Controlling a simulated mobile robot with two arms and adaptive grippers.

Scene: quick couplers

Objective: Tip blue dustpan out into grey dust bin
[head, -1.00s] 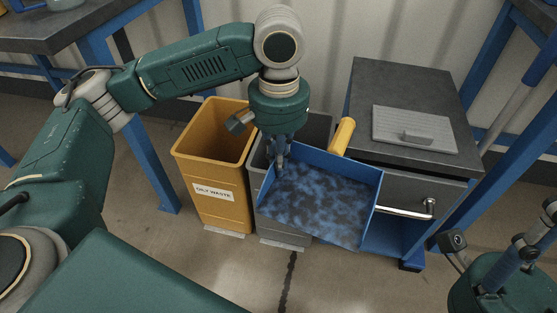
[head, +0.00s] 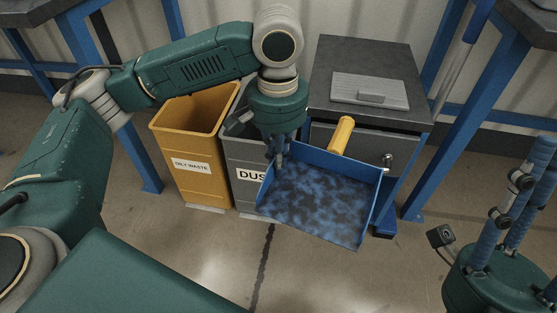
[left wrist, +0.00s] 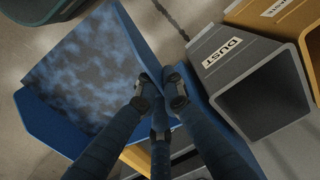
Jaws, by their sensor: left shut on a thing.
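The blue dustpan (head: 318,203) has a yellow handle (head: 343,135) and dark, mottled patches over its floor. My left gripper (head: 279,158) is shut on the dustpan's side wall and holds it raised, roughly level. The left wrist view shows the dustpan (left wrist: 85,75) at left, with my left fingers (left wrist: 160,100) at its edge. The grey dust bin (head: 243,150) stands behind and left of the dustpan, partly hidden by it and my gripper. Its open mouth and DUST label show in the left wrist view (left wrist: 238,75), beside the dustpan. My right gripper (head: 520,195) looks open and empty.
A yellow oily waste bin (head: 190,135) stands left of the grey bin. A dark-topped cabinet (head: 350,55) with a grey lidded panel (head: 370,92) stands behind the dustpan. Blue-legged benches flank both sides. The floor in front is clear.

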